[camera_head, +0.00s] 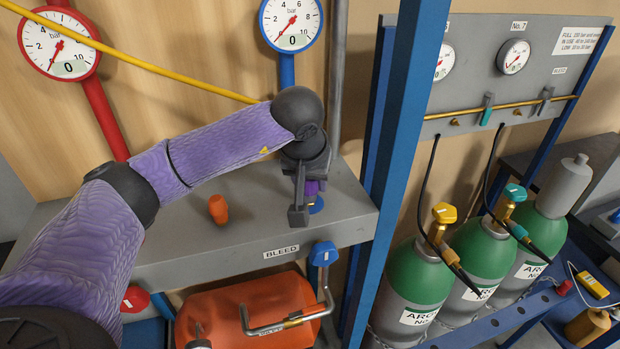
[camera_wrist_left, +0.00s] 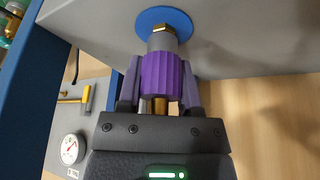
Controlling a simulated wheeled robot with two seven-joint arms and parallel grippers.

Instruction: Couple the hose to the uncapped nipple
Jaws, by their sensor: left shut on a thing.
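My left gripper (camera_head: 300,212) reaches down over the grey bench at the foot of the blue pipe. In the left wrist view my left gripper (camera_wrist_left: 160,90) is shut on a purple ribbed coupling (camera_wrist_left: 162,74), one finger on each side. The coupling's grey end meets a brass fitting (camera_wrist_left: 163,30) on a blue disc (camera_wrist_left: 166,16); I cannot tell whether it is locked there. In the head view only a bit of the purple coupling (camera_head: 313,187) and the blue disc (camera_head: 317,206) show. An orange cap (camera_head: 218,208) stands on the bench to the left.
The grey bench (camera_head: 200,255) carries a BLEED label. Below are a blue valve knob (camera_head: 323,253), a bent metal handle (camera_head: 290,318) and an orange tank (camera_head: 245,300). A blue post (camera_head: 405,120) stands close right, with green gas cylinders (camera_head: 415,285) beyond. A yellow line (camera_head: 150,63) crosses above.

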